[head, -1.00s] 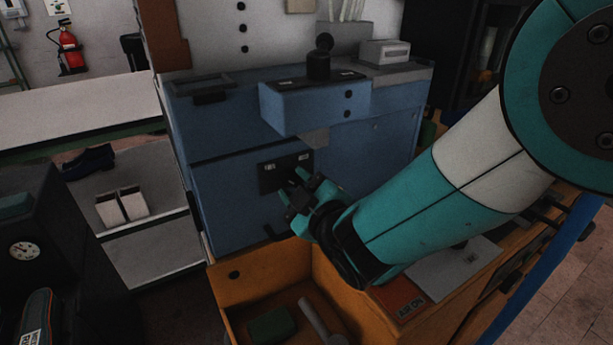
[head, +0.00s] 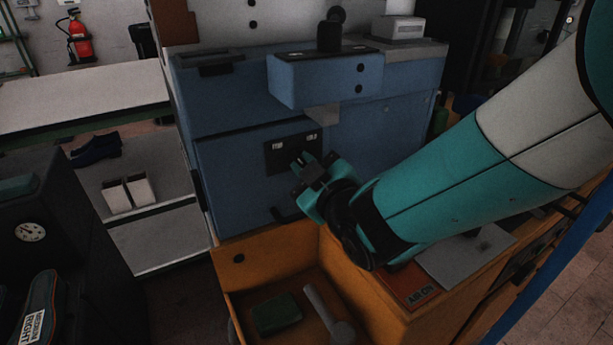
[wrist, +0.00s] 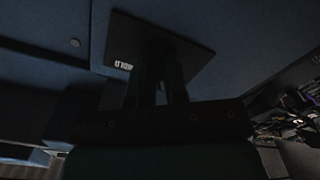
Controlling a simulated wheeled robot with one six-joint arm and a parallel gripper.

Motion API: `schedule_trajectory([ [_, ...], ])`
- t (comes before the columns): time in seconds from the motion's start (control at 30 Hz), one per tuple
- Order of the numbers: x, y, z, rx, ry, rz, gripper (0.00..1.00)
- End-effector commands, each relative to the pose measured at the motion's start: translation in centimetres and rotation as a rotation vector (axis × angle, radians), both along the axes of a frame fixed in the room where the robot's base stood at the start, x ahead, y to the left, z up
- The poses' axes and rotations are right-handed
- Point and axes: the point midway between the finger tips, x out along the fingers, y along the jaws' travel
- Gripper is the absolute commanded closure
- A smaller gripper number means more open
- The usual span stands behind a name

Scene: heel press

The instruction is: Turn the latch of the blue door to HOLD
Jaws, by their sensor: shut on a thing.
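The blue door (head: 232,190) is the lower front panel of the blue machine and looks closed. Which way the latch points cannot be told.
An open orange drawer (head: 270,252) stands below my gripper, with a green block (head: 277,314) and a grey-handled tool (head: 322,308) inside. A blue box (head: 325,80) juts out above the door. A shelf with shoes (head: 97,148) is at left.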

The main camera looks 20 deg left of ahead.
Motion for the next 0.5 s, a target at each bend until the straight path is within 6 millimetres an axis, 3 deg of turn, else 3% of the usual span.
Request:
schedule_trajectory([
  [0.5,0.0,0.0,-0.5,0.319,0.362,0.001,1.0],
])
